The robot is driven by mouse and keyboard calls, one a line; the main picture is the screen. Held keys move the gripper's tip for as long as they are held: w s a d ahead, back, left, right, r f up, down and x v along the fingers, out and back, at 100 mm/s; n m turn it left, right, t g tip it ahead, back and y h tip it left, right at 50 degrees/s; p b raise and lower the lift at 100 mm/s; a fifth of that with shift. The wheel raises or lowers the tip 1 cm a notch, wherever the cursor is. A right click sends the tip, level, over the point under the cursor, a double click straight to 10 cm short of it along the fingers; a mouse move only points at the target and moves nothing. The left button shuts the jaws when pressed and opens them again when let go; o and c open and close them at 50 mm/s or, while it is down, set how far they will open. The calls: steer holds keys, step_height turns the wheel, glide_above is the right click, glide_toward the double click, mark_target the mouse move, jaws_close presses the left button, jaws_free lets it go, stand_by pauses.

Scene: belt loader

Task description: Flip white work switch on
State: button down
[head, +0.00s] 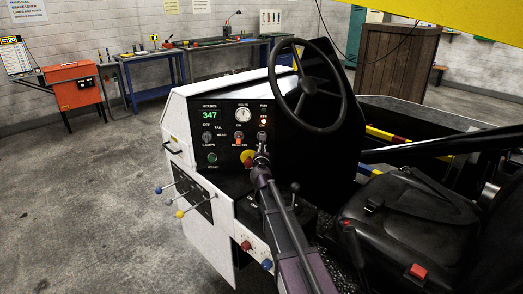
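The dark control panel (226,160) of the loader faces me, left of the steering wheel. A row of controls crosses it: a lamps knob (208,138), an orange switch marked beacon (239,140) and a third switch (262,136) at the right. The third switch's lower part and label are hidden by my arm, so I cannot read it or tell its position. My gripper (261,152) is at the end of my dark arm, just below this third switch. It is too small and dark to tell whether its fingers are open or touching the panel.
A black steering wheel (307,86) stands right of the panel. A red and yellow stop button (247,158) and green start button (212,158) are close by. Levers with coloured knobs (180,213) stick out at the lower left. The black seat (410,225) is at the right.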

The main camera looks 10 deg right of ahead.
steer(key=shift+s+r+p, duration=0.25)
steer(key=shift+r+p, duration=0.3)
steer(key=shift+p, duration=0.05)
stand_by(0.6)
steer(key=shift+s+a+r+p, duration=0.1)
steer(key=shift+s+r+p, duration=0.1)
steer(key=shift+r+p, duration=0.65)
steer(key=shift+f, duration=0.2)
steer(key=s+a+r+p, duration=0.1)
steer(key=s+r+p, duration=0.1)
steer(key=s, duration=0.7)
steer(key=shift+a+r, duration=0.35)
steer(key=shift+a, duration=0.05)
stand_by(0.4)
steer(key=shift+s, duration=0.1)
stand_by(0.4)
